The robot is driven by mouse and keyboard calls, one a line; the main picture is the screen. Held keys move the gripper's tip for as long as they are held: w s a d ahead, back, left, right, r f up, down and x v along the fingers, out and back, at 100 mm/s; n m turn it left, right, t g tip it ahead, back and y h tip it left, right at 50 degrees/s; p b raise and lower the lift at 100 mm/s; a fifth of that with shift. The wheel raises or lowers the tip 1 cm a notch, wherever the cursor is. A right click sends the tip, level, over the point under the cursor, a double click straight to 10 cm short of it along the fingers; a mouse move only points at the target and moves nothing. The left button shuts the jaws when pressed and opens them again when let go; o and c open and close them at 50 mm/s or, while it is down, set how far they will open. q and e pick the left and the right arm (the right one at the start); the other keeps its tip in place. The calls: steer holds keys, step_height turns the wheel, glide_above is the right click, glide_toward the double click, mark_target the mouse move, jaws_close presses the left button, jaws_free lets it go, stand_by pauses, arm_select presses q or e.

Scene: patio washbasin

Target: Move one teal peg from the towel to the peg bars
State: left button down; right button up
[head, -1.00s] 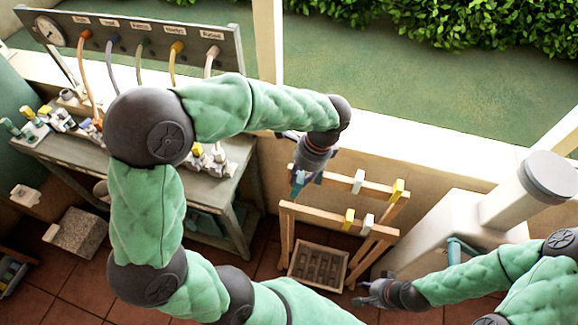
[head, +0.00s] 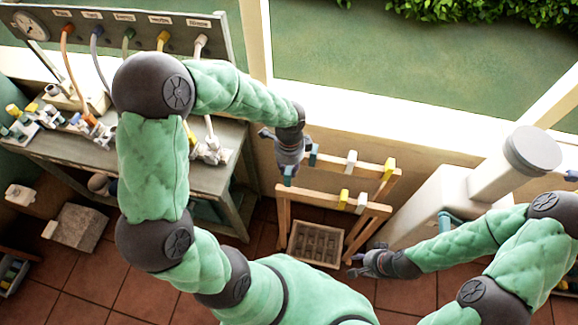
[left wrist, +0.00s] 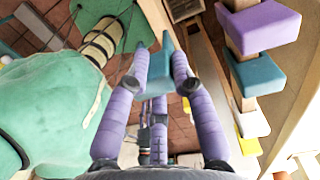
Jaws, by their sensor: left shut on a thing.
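My left gripper (head: 290,174) is shut on a teal peg (left wrist: 158,78), which shows between the fingers in the left wrist view. In the head view it hangs at the left end of the front peg bar (head: 325,200); I cannot tell whether the peg touches the bar. The back peg bar (head: 335,164) carries another teal peg (head: 313,155), a white peg (head: 351,162) and a yellow peg (head: 388,170). The front bar carries a yellow peg (head: 343,199) and a white peg (head: 362,203). My right gripper (head: 359,264) looks open and empty. I cannot make out the towel.
A wooden crate (head: 316,244) sits on the tiles under the peg rack. A counter (head: 120,158) with hoses and clustered small items stands at the left. A pale block with a round column (head: 495,180) stands right of the rack. A wall runs behind the rack.

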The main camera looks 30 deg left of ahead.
arm_select(q)
steer(key=shift+f+b, duration=2.8)
steer(key=shift+f, duration=0.65)
steer(key=shift+f+b, duration=0.9)
steer(key=shift+f, duration=0.4)
steer(key=c, duration=1)
jaws_free()
step_height(320, 180, up, 8)
steer(key=p, duration=0.7)
steer(key=shift+r, duration=0.1)
